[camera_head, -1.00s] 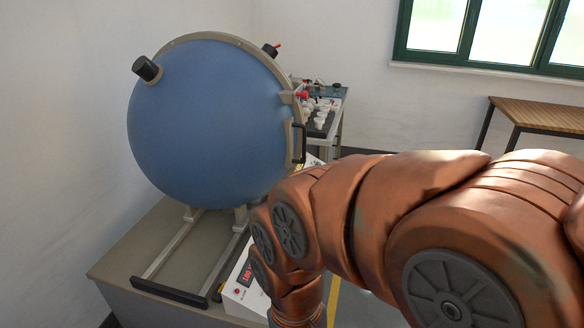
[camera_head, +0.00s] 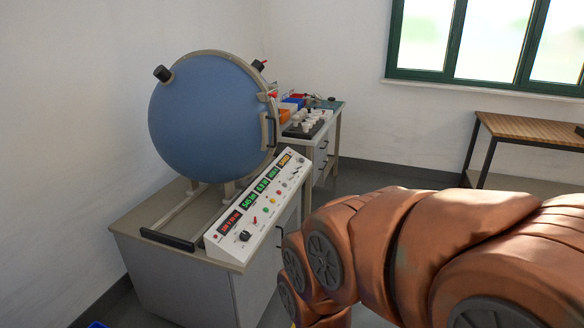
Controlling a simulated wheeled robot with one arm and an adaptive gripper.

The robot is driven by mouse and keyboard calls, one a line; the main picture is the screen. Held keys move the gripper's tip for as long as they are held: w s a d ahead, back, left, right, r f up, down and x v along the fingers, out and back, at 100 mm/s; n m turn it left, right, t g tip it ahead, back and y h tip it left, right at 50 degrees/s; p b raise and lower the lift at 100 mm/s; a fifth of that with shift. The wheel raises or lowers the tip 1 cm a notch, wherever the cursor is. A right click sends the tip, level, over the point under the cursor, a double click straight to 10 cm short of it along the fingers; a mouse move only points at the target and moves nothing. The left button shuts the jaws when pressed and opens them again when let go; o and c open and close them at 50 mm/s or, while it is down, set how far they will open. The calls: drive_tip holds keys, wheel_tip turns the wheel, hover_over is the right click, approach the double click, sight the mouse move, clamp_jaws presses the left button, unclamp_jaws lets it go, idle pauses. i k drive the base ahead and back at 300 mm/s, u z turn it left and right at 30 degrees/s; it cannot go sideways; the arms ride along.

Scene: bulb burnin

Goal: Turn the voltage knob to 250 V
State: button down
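The control panel (camera_head: 261,203) is a sloped white console on the front edge of a grey cabinet. A black knob (camera_head: 244,236) sits at its near end, below a red display (camera_head: 229,222). Green and amber displays run along the upper part, but their digits are too small to read surely. The knob's pointer setting cannot be read. My copper-coloured arm crosses the lower right, to the right of the panel and apart from it in the picture. My gripper is out of view, below the bottom edge or hidden behind the arm.
A large blue sphere (camera_head: 205,120) in a frame stands on the cabinet (camera_head: 150,240) behind the panel. A side table (camera_head: 332,130) with bulbs and small bins stands behind. A wooden table (camera_head: 530,128) is at right. Open floor lies between them.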

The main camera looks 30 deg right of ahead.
sight(245, 236)
drive_tip(key=z, duration=0.55)
drive_tip(key=i, duration=0.55)
drive_tip(key=z, duration=0.55)
drive_tip(key=i, duration=1.15)
drive_tip(key=u, duration=0.5)
